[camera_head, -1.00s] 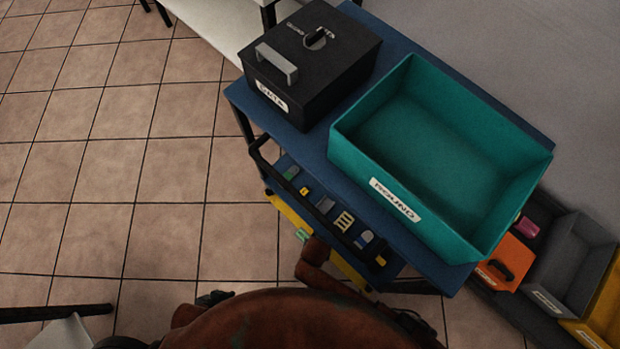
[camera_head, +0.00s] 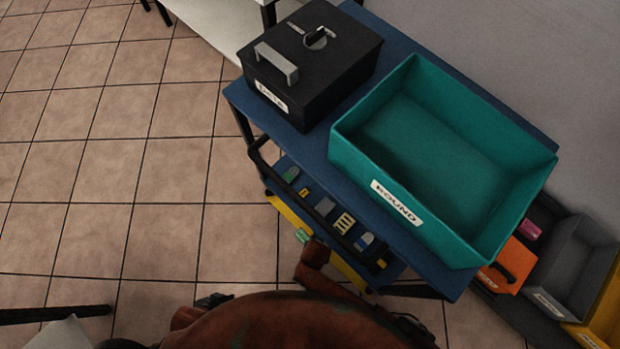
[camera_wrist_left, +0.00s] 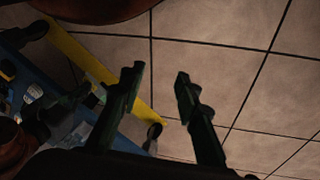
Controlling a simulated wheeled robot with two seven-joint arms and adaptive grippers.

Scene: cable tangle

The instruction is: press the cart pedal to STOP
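The blue cart (camera_head: 233,92) stands at the centre right of the head view. A yellow bar (camera_head: 286,212) runs low along its near left side, with a small green piece (camera_head: 303,235) on it. I cannot read any STOP mark, and cannot tell whether the green piece is the pedal. The yellow bar also shows in the left wrist view (camera_wrist_left: 88,57), partly behind a finger. My left gripper (camera_wrist_left: 159,76) is open and empty, its fingers pointing toward the bar and the tiled floor.
On the cart stand a black lidded box (camera_head: 325,60) and a teal bin (camera_head: 345,150) labelled ROUND. A lower shelf (camera_head: 290,167) holds several small items behind a dark rail. Grey and orange bins (camera_head: 505,272) stand at the right. Tiled floor (camera_head: 130,170) is clear at the left.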

